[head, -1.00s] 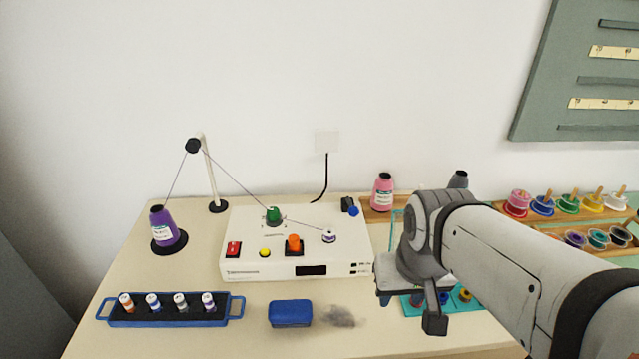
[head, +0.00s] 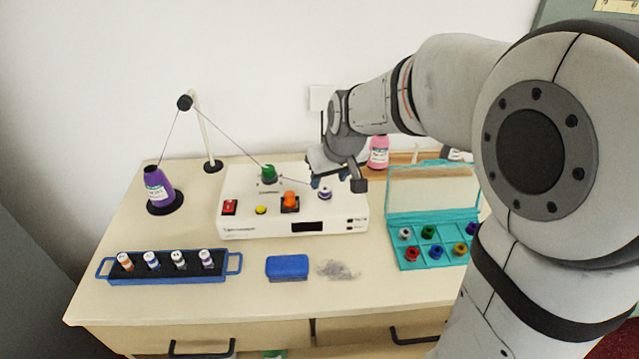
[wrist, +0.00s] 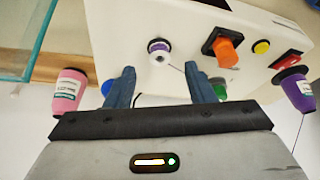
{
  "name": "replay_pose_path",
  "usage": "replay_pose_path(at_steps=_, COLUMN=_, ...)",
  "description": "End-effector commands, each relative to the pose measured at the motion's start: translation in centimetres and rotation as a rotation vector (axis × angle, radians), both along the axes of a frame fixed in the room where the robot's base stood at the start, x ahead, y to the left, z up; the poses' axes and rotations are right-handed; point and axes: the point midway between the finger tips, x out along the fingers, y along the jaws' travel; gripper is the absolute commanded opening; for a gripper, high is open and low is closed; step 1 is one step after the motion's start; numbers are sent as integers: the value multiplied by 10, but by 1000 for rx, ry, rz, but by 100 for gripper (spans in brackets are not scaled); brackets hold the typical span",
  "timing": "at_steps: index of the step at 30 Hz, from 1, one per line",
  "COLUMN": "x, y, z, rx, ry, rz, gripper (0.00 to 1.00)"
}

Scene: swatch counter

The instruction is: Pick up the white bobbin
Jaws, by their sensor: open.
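A white bobbin with a band of purple thread (head: 324,193) stands on the right side of the white winding machine (head: 250,229). It also shows in the wrist view (wrist: 160,54), just beyond and between my fingertips, with a thread running from it. My gripper (head: 329,180) is above the machine's right part, by this bobbin. In the wrist view my gripper (wrist: 160,70) is open, with nothing between its fingers. A whitish-grey bobbin (head: 405,233) sits in the open teal box (head: 434,264) at the right.
On the machine are a green spool (head: 268,174), an orange knob (head: 290,200) and red switch (head: 230,207). A purple cone (head: 158,190) stands left, a pink cone (head: 378,152) behind right. A blue rack (head: 213,271) and blue block (head: 287,267) lie in front.

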Motion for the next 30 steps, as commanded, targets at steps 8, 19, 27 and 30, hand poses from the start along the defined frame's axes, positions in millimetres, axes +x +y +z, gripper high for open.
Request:
replay_pose_path(at_steps=8, x=13, y=4, z=-37, rx=-1, ry=3, rz=1, gripper=49)
replay_pose_path(at_steps=19, x=15, y=4, z=-40, rx=-1, ry=0, rz=-1, gripper=42)
replay_pose_path(at_steps=27, x=15, y=4, z=-40, rx=0, ry=0, rz=-2, gripper=20)
replay_pose_path(at_steps=30, x=15, y=4, z=-40, rx=0, ry=0, rz=-2, gripper=12)
